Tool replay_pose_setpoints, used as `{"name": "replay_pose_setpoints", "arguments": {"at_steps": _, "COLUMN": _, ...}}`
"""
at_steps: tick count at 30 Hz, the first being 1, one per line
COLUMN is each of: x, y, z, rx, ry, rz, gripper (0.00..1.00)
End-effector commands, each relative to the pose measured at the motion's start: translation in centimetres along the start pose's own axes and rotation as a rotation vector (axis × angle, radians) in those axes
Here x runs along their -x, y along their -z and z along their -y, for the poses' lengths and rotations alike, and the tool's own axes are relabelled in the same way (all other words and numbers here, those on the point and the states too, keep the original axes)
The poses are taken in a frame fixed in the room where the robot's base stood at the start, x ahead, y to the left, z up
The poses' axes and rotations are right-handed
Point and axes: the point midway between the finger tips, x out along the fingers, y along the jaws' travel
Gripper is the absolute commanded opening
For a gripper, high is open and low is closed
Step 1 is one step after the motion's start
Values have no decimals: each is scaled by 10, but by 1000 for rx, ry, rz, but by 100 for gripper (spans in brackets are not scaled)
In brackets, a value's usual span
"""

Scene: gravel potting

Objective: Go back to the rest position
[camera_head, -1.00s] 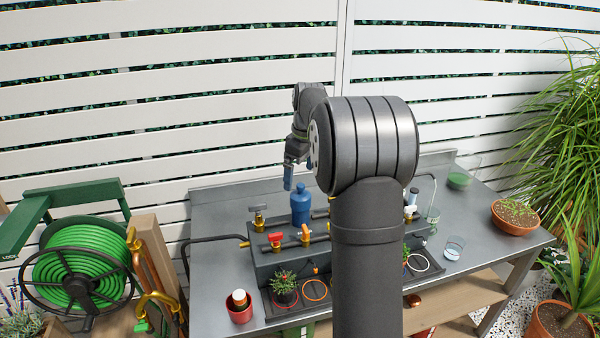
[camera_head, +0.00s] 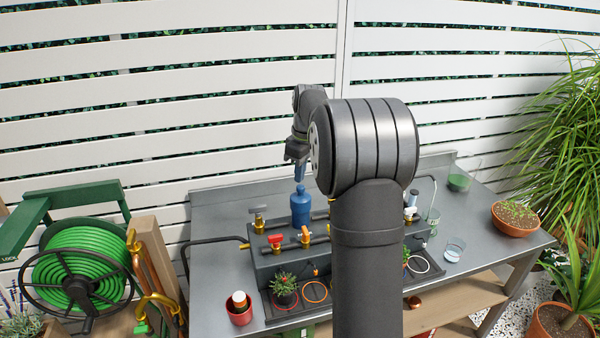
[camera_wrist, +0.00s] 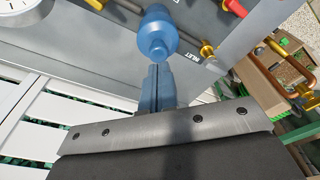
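My gripper (camera_head: 299,178) shows in the head view just above or behind the top of a blue bottle (camera_head: 301,206) on the metal bench. In the wrist view its two blue fingers (camera_wrist: 155,72) lie together with only a thin seam between them, and nothing shows in their grip. The blue bottle (camera_wrist: 157,36) is just beyond the fingertips in that view. I cannot tell whether they touch. My upper arm covers the middle of the bench in the head view.
A manifold with a red-handled valve (camera_head: 275,241) stands on the bench (camera_head: 215,225). In front are a small potted plant (camera_head: 284,286) and a red pot (camera_head: 239,310). A terracotta bowl (camera_head: 515,217) stands at right. A hose reel (camera_head: 80,270) is at left. A slatted fence (camera_head: 150,110) rises behind.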

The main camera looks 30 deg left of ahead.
Motion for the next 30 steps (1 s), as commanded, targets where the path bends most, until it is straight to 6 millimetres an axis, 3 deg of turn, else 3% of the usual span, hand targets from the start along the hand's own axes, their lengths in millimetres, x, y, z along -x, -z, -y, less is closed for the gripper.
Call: {"name": "replay_pose_setpoints", "arguments": {"at_steps": 30, "x": -8, "y": -1, "z": 0, "rx": 0, "ry": 1, "rz": 0, "gripper": 0}}
